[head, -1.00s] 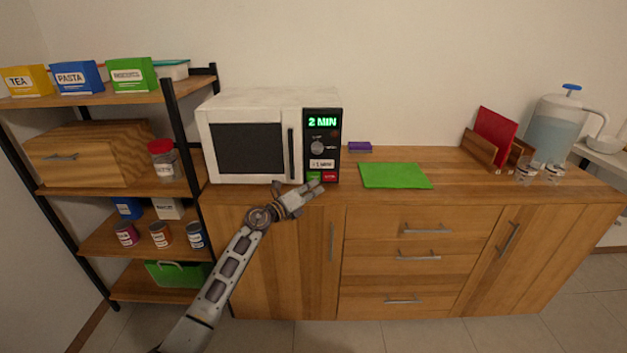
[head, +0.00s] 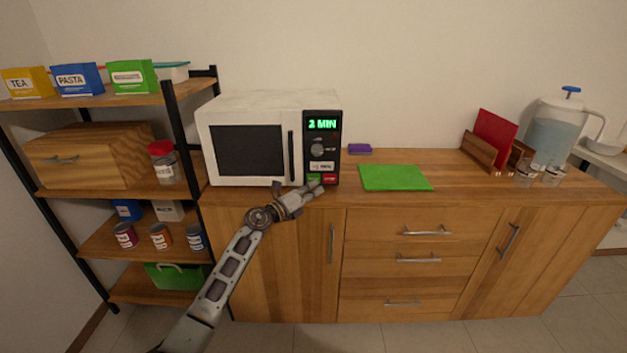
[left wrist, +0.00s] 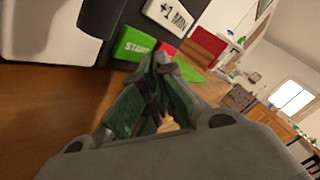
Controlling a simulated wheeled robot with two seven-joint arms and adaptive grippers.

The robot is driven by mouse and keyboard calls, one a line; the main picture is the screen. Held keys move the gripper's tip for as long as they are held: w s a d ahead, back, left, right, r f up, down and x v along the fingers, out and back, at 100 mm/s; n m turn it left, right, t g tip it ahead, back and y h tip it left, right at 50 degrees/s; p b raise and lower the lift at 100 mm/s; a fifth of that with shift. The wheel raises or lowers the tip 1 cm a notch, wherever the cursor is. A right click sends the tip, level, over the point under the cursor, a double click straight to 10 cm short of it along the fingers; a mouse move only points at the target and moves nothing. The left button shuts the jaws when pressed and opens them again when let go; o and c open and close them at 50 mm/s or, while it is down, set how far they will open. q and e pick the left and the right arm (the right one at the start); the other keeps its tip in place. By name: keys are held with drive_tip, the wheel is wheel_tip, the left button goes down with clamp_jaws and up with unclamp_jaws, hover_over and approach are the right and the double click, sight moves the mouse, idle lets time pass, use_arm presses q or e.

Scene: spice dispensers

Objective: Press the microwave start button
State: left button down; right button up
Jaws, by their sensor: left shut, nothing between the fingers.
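The white microwave (head: 262,104) stands on the wooden counter with its door shut. Its black panel has a green display (head: 322,124) that appears to read 2 MIN. The green start button (head: 313,178) is at the panel's bottom left, beside a red button (head: 330,179). My left gripper (head: 318,188) is shut and empty, with its fingertips right at the lower panel. In the left wrist view the fingertips (left wrist: 150,72) are just below the green START button (left wrist: 133,44) and cover part of its lower edge. I cannot tell whether they touch it. My right gripper is not in view.
A green mat (head: 395,177) and a small purple block (head: 359,148) lie right of the microwave. A shelf (head: 174,120) with boxes and jars stands at the left. A pitcher (head: 556,130) and glasses are at the far right. The counter front is mostly clear.

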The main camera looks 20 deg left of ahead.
use_arm(q)
drive_tip(key=shift+w+a, duration=0.1)
drive_tip(key=shift+w, duration=0.35)
idle(1.2)
drive_tip(key=shift+w+a+r, duration=0.35)
drive_tip(key=shift+a+r, duration=0.05)
idle(1.5)
drive_tip(key=shift+s+f, duration=0.1)
drive_tip(key=shift+f, duration=0.1)
drive_tip(key=shift+s+d+f, duration=0.15)
drive_tip(key=shift+d+f, duration=0.05)
drive_tip(key=shift+f, duration=0.15)
drive_tip(key=shift+s+f, duration=0.25)
drive_tip(key=shift+f, duration=0.05)
drive_tip(key=shift+s+d+f, duration=0.1)
drive_tip(key=shift+s+d, duration=0.05)
drive_tip(key=shift+s+d+p, duration=0.2)
drive_tip(key=shift+s+p, duration=0.3)
drive_tip(key=shift+s, duration=0.05)
drive_tip(key=shift+s+d+p, duration=0.15)
drive_tip(key=shift+s+p, duration=0.35)
drive_tip(key=shift+s+d+r+p, duration=0.2)
drive_tip(key=shift+s+p, duration=0.2)
drive_tip(key=shift+s, duration=0.25)
drive_tip(key=shift+s+d+r+p, duration=0.15)
drive_tip(key=shift+s+p, duration=0.2)
drive_tip(key=shift+s, duration=0.25)
drive_tip(key=shift+f, duration=0.1)
